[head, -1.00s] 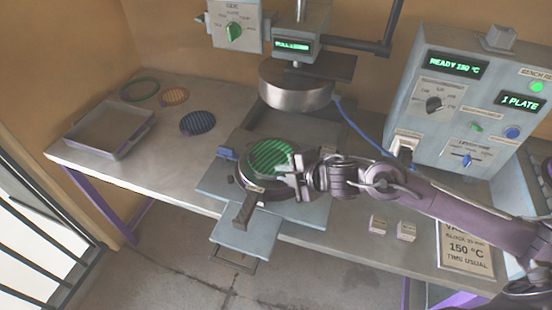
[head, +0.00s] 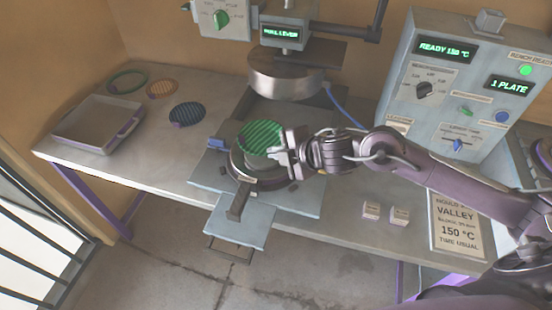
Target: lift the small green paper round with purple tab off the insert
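The small green striped paper round (head: 261,138) is at the fingertips of my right gripper (head: 279,155), just above the insert (head: 256,162) on the press's lower plate. A pale strip of the insert's top shows below the round's front edge, so the round looks raised off it. My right gripper comes in from the right and looks shut on the round's right edge. The purple tab is not visible; the fingers probably cover it. My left gripper is not in view.
The press's round upper plate (head: 287,84) hangs above and behind the round. A dark blue striped round (head: 187,114), an orange round (head: 162,89), a green ring (head: 127,83) and a grey tray (head: 75,138) lie at left. A control box (head: 462,85) stands at right.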

